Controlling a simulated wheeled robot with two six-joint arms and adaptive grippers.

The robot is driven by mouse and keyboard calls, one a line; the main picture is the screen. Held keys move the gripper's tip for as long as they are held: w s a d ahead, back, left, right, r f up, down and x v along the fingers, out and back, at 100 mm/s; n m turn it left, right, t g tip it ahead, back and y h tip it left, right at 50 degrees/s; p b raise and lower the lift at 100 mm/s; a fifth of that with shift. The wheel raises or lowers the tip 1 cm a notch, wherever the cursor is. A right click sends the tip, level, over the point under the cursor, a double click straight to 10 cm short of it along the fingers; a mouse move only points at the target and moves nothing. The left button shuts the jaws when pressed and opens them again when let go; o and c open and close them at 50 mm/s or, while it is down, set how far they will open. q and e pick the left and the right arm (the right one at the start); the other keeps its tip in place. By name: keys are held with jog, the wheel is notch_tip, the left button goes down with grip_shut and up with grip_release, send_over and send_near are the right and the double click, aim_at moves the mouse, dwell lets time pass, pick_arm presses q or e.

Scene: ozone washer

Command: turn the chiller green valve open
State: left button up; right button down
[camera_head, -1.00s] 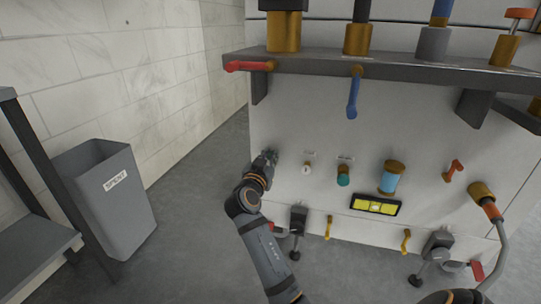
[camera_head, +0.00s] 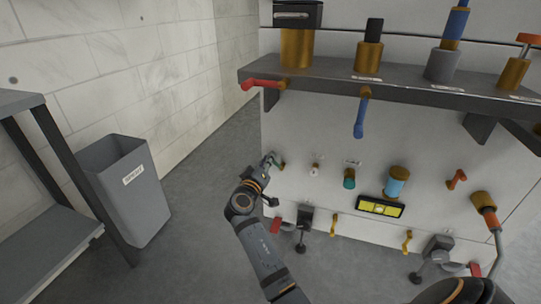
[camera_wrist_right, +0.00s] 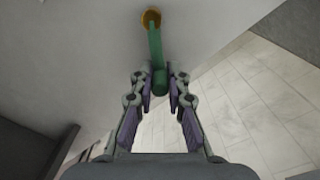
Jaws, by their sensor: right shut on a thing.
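The green valve (camera_wrist_right: 156,45) shows in the right wrist view as a straight green handle on a gold round mount on the white panel. In the head view, the small green valve (camera_head: 279,164) is near the panel's left edge, partly hidden by my gripper. My right gripper (camera_head: 266,166) is beside it at the panel. In the right wrist view my right gripper (camera_wrist_right: 160,85) has its two fingers closed on either side of the handle's free end. My left gripper is not in view.
A shelf (camera_head: 400,90) with a red lever (camera_head: 262,84) and a blue lever (camera_head: 360,118) juts out above. A grey bin (camera_head: 130,195) stands at left; open floor lies between.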

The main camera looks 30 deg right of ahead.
jog(key=shift+w+a+f+n+p, duration=0.15)
jog(key=shift+f+n+p, duration=0.35)
jog(key=shift+n, duration=0.75)
jog(key=shift+w+a+f+n+p, duration=0.15)
jog(key=shift+f+n+p, duration=0.35)
jog(key=shift+n, duration=0.7)
jog(key=shift+w+a+f+n+p, duration=0.15)
jog(key=shift+f+n+p, duration=0.15)
jog(key=shift+f+n, duration=0.65)
jog(key=shift+r+n, duration=0.25)
jog(key=shift+n, duration=0.15)
jog(key=c, duration=1.3)
grip_release()
notch_tip(320, 180, up, 10)
jog(key=shift+f, duration=0.1)
